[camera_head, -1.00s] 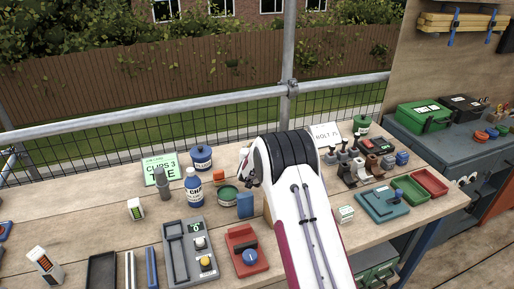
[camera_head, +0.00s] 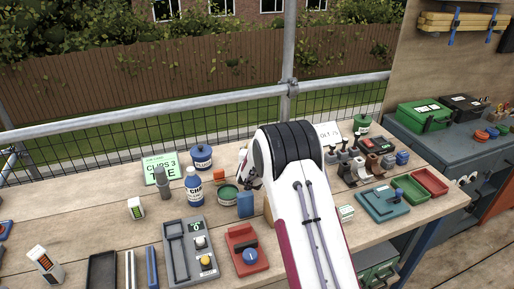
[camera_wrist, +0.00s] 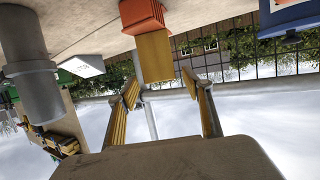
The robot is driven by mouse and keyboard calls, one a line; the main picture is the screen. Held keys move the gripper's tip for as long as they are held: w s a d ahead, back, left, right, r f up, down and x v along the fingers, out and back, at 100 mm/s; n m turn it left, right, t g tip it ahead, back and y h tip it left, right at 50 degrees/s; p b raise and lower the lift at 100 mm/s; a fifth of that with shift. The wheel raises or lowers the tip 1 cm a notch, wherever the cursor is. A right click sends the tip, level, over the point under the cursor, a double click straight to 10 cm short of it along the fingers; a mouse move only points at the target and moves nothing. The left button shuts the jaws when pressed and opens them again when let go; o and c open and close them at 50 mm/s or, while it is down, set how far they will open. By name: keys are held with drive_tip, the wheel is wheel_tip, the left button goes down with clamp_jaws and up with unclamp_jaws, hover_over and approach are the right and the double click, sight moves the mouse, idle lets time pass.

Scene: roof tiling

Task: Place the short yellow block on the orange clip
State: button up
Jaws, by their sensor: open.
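The wrist view is upside down, with the bench at the top. There an orange clip (camera_wrist: 143,16) is against the bench, and a yellow block (camera_wrist: 155,56) meets it, standing upright on top of it as far as I can tell. My gripper (camera_wrist: 160,84) is open, its two fingers apart on either side of the block's free end, with gaps to it. In the head view an orange piece (camera_head: 219,175) shows behind the green tin; I cannot make out the yellow block there. My gripper is mostly hidden behind my arm.
A blue bottle (camera_head: 194,187), a green tin (camera_head: 228,194) and a blue block (camera_head: 245,204) stand close to my gripper. A grey cylinder (camera_wrist: 32,62) looms at the left in the wrist view. Grey (camera_head: 190,251) and red (camera_head: 246,249) fixtures lie nearer the front.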

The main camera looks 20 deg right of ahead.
wheel_tip(320, 180, up, 7)
idle(0.4)
idle(0.7)
drive_tip(key=s+a+r+n+y, duration=0.2)
drive_tip(key=s+a+r+y, duration=0.1)
drive_tip(key=s+a+r, duration=0.6)
drive_tip(key=s+a+r+n+g+y, duration=0.1)
drive_tip(key=s+a+r, duration=0.15)
drive_tip(key=s, duration=0.45)
drive_tip(key=s+a+r+g+y, duration=0.2)
drive_tip(key=s+r, duration=0.2)
drive_tip(key=s, duration=0.3)
drive_tip(key=s+f+g, duration=0.2)
drive_tip(key=s, duration=1.5)
drive_tip(key=s+f+n+g, duration=0.1)
drive_tip(key=s+f+g, duration=0.1)
drive_tip(key=s, duration=1.5)
drive_tip(key=shift+a+f+h, duration=0.2)
drive_tip(key=shift+f+h, duration=0.2)
drive_tip(key=shift+f, duration=0.15)
